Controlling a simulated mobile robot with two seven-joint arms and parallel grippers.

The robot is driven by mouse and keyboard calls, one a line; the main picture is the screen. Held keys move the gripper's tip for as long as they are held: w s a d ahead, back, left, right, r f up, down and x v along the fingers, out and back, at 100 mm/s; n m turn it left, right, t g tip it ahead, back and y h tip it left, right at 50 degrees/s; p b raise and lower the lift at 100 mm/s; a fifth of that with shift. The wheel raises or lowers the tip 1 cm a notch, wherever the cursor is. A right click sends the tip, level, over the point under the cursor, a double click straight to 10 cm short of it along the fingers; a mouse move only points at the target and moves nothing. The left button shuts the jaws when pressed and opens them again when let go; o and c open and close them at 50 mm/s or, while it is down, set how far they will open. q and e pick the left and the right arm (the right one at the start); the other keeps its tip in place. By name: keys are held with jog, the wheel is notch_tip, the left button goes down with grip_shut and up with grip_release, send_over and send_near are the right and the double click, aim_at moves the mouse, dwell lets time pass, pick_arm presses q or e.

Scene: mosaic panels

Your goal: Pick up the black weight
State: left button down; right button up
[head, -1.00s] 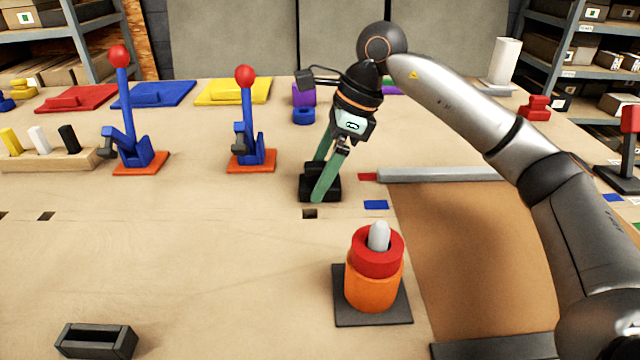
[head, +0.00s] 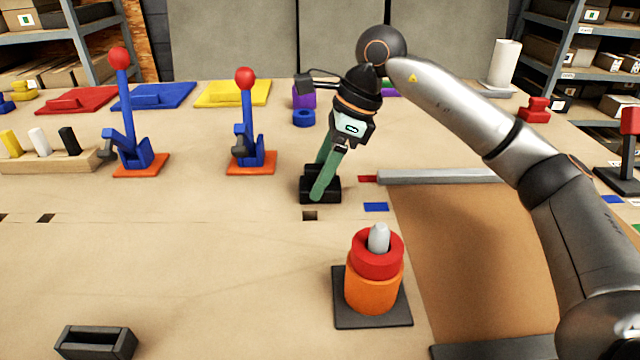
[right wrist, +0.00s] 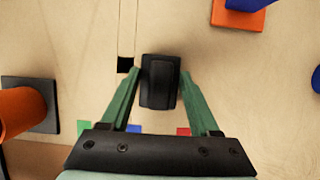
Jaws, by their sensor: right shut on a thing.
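The black weight (head: 335,194) is a small dark block with a raised middle, standing on the table left of the brown area. My right gripper (head: 321,184) reaches down to it with green fingers, one on each side. My left gripper is not in view.
An orange and red stack (head: 375,285) on a dark base stands in front. Two blue levers with red knobs (head: 245,120) stand to the left. A grey bar (head: 440,176) lies to the right. A dark slotted block (head: 95,342) sits front left. The front-left table is mostly clear.

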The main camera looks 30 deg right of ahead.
aim_at(313, 165)
grip_shut()
jog(key=shift+r, duration=0.15)
jog(key=shift+r, duration=0.1)
jog(key=shift+r, duration=0.5)
notch_tip(313, 165, up, 2)
jog(key=shift+r+p, duration=0.15)
jog(key=shift+p, duration=0.2)
jog(key=s+d+r+p, duration=0.1)
jog(key=s+d+r, duration=0.8)
jog(key=s, duration=0.1)
jog(key=shift+d+r, duration=0.2)
jog(key=shift+d, duration=0.15)
